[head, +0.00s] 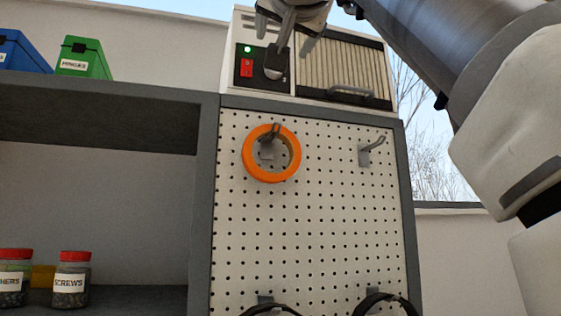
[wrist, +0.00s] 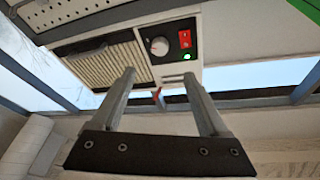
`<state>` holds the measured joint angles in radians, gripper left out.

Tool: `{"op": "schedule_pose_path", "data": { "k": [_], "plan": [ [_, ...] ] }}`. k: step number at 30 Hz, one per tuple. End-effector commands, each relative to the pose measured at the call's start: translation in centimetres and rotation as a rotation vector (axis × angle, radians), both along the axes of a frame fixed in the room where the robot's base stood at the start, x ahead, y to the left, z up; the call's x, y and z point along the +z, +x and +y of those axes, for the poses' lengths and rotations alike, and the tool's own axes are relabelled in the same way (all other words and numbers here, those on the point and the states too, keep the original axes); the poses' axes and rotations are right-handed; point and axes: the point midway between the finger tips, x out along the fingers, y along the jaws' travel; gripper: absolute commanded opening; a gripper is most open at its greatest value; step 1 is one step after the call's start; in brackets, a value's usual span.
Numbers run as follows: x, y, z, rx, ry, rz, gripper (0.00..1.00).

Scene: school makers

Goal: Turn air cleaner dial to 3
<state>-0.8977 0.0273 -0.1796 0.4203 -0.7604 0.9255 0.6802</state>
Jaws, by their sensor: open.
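The air cleaner (head: 345,65) is a pale box with a ribbed grille on top of the pegboard cabinet. Its black control panel carries a grey dial (head: 272,73), a red switch (head: 246,68) and a lit green light. My gripper (head: 296,47) is open and empty in front of the panel, and a finger overlaps the area just above the dial. The wrist view shows the scene upside down, with the dial (wrist: 159,46) beyond and between the two fingertips (wrist: 158,75), apart from them. The dial's setting and numbers are too small to read.
Below is a white pegboard (head: 330,220) with an orange tape roll (head: 247,165) on a hook, an empty hook (head: 368,152) and black cables. At left are shelves with a green box (head: 82,60), a blue box and jars (head: 72,280).

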Motion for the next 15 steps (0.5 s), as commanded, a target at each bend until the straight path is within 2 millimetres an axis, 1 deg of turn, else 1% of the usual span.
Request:
{"op": "schedule_pose_path", "data": {
  "k": [1,6,15],
  "plan": [
    [-0.5,-0.8,0.0,0.005,0.001,-0.003,0.78],
    [-0.7,-2.2,-0.2,0.002,0.001,-0.002,0.78],
    [-0.7,-2.5,-0.3,0.0,0.0,-0.001,0.78]
  ]
}}
